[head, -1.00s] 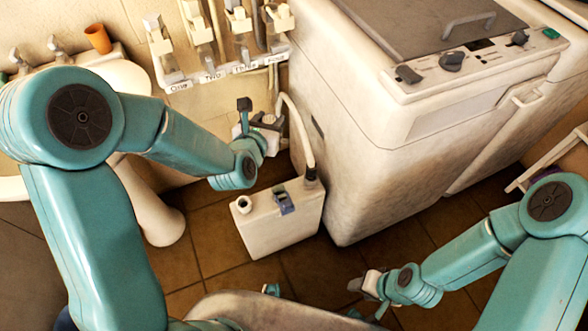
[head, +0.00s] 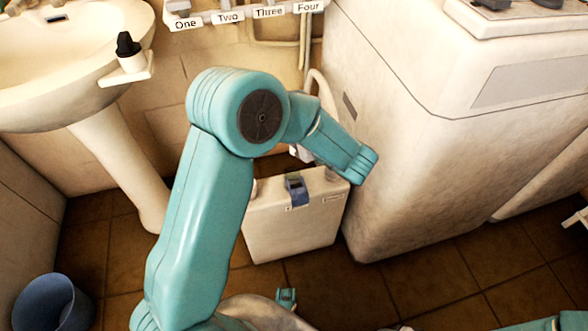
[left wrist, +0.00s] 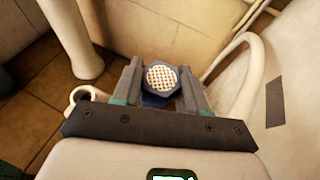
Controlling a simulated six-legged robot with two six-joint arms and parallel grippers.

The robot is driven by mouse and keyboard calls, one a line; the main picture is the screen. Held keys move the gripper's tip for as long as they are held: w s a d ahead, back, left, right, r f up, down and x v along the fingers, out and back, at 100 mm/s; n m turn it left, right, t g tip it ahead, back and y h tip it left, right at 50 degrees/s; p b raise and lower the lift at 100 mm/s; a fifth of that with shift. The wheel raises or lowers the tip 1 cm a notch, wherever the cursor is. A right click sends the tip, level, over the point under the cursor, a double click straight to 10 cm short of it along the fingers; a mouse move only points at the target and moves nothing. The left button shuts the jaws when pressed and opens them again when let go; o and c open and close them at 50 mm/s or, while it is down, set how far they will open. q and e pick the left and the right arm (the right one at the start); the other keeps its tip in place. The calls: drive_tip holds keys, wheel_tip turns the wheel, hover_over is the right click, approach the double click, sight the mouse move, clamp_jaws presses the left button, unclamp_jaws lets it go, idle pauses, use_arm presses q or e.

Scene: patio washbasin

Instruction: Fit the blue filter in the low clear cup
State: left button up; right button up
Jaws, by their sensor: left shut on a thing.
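The blue filter (left wrist: 161,78) shows in the left wrist view as a six-sided blue body with a pale mesh face. It sits between the fingertips of my left gripper (left wrist: 158,92), which is shut on it. In the head view my left forearm hides most of this gripper and the filter; a pale part of the hand shows above the white tank (head: 295,232). I cannot make out the low clear cup in either current view. Only a small part of my right gripper (head: 400,328) shows at the bottom edge, so its jaws cannot be judged.
A large white machine (head: 420,140) stands right of the tank, with a pale hose between them. The tank carries a blue-grey clip (head: 296,190). A rack labelled One to Four (head: 230,17) hangs on the wall. A washbasin (head: 70,70) and blue bucket (head: 52,303) are at left.

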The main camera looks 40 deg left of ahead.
sight(291, 149)
use_arm(q)
drive_tip(key=s+f, duration=0.1)
drive_tip(key=f+n+g+b, duration=0.1)
drive_tip(key=s+f+n+g, duration=0.1)
drive_tip(key=f, duration=0.1)
drive_tip(key=shift+s+d+y+b, duration=0.1)
drive_tip(key=shift+s+y+b, duration=0.2)
drive_tip(key=shift+w+f+b, duration=0.1)
drive_tip(key=shift+f+b, duration=1.1)
drive_tip(key=shift+f, duration=1.5)
use_arm(e)
drive_tip(key=shift+w+d+f, duration=0.1)
drive_tip(key=shift+f, duration=1.3)
drive_tip(key=shift+w+d+f, duration=0.1)
drive_tip(key=shift+f, duration=1.25)
drive_tip(key=shift+f, duration=0.15)
use_arm(q)
drive_tip(key=shift+d+b, duration=0.15)
drive_tip(key=shift+b, duration=0.3)
use_arm(e)
drive_tip(key=shift+f, duration=0.25)
drive_tip(key=shift+f, duration=0.2)
use_arm(q)
drive_tip(key=shift+b, duration=0.35)
use_arm(e)
drive_tip(key=shift+f, duration=0.2)
